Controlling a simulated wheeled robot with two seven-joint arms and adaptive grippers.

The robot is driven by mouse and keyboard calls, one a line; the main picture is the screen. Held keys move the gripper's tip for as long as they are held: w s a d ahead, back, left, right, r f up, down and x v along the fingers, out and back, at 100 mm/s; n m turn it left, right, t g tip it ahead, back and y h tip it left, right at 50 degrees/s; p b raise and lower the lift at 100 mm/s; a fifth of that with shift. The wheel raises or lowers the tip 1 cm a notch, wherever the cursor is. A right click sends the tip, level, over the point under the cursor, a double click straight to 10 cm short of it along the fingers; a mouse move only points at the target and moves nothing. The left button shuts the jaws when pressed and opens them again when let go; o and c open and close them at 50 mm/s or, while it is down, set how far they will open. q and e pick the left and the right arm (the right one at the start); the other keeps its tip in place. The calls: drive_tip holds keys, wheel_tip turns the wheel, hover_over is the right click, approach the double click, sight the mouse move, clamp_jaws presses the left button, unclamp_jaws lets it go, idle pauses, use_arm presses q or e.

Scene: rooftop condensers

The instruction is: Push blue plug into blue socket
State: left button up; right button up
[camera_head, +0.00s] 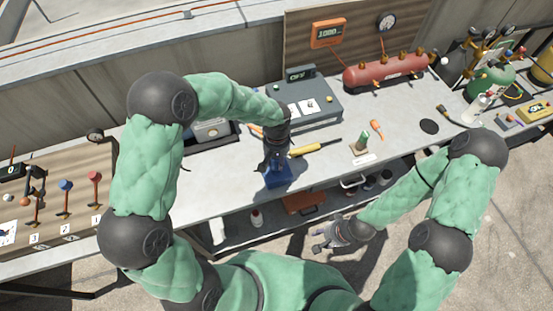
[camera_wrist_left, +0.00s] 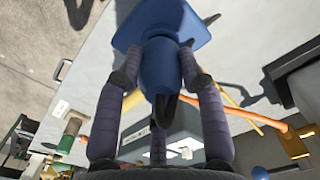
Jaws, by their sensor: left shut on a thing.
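The blue socket (camera_head: 277,178) is a square-based blue block near the front edge of the grey bench. In the left wrist view its flat blue base (camera_wrist_left: 192,22) shows at the top. My left gripper (camera_head: 273,162) points down over it, its dark fingers shut around the rounded blue plug (camera_wrist_left: 160,72). The plug is in line with the socket and overlaps it in the wrist view. I cannot tell how deep it sits. My right gripper (camera_head: 328,245) hangs low in front of the bench, away from the plug; its finger opening is too small to judge.
A yellow-handled tool (camera_head: 310,149) lies right of my left gripper. Behind stands a grey box (camera_head: 318,113) with a display. A red tank (camera_head: 388,71) is at the back right. A board with coloured levers (camera_head: 62,205) is at the left. Bare bench lies left of the socket.

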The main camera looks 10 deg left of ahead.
use_arm(q)
drive_tip(key=shift+f+b, duration=0.6)
idle(0.6)
drive_tip(key=o, duration=1.2)
drive_tip(key=shift+o, duration=0.2)
wheel_tip(320, 180, up, 12)
drive_tip(key=shift+r, duration=0.1)
